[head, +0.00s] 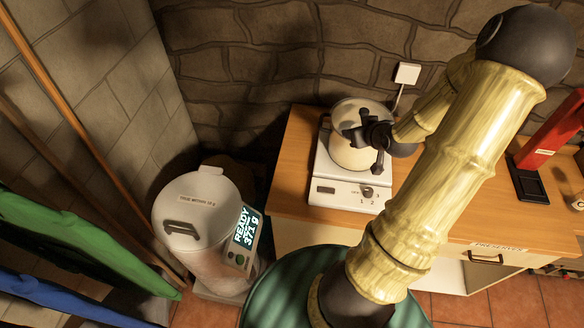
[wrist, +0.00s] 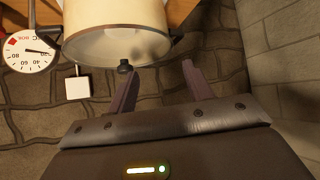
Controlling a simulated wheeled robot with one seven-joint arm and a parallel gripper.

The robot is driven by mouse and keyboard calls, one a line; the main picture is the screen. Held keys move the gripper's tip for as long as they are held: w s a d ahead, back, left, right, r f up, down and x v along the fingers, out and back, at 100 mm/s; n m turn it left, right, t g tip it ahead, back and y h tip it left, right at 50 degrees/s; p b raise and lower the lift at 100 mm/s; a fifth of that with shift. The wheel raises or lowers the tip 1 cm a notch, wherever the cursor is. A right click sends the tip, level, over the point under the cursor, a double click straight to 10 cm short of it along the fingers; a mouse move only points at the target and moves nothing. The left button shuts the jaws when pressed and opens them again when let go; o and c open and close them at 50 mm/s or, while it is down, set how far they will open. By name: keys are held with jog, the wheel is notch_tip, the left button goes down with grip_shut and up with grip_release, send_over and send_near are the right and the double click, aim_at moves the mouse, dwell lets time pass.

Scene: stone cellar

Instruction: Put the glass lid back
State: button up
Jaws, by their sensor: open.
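A cream pot (head: 350,158) stands on the white hot plate (head: 325,192) on the wooden cabinet top. The clear glass lid (head: 356,106) appears to lie on the pot's mouth, partly hidden by my gripper. In the wrist view the pot (wrist: 115,18) shows at the top, with the lid (wrist: 110,48) and its black knob (wrist: 124,66) below it. My gripper (head: 362,142) is open at the pot's upper right side. In the wrist view the knob is close to the left fingertip, outside the gap between the fingers (wrist: 161,67). No contact is clear.
A white canister (head: 192,210) with a lit display stands left of the cabinet (head: 285,185). A red stand (head: 545,135) is at the right. A white wall socket (head: 407,73) is behind. A round dial (wrist: 28,50) shows in the wrist view.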

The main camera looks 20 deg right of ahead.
jog(key=s+a+r+g, duration=0.2)
jog(key=s+a, duration=0.1)
jog(key=a, duration=0.5)
jog(key=s+a+r+g, duration=0.2)
jog(key=s+a+g, duration=0.1)
jog(key=a, duration=0.5)
jog(key=s+a+r+g, duration=0.2)
jog(key=s+a, duration=0.2)
jog(key=a, duration=0.4)
jog(key=shift+s+a+r+n+y, duration=0.3)
jog(key=shift+a+r+y, duration=0.05)
jog(key=shift+y, duration=0.05)
jog(key=shift+f, duration=0.1)
notch_tip(320, 180, down, 3)
jog(key=b, duration=0.3)
jog(key=shift+f, duration=0.1)
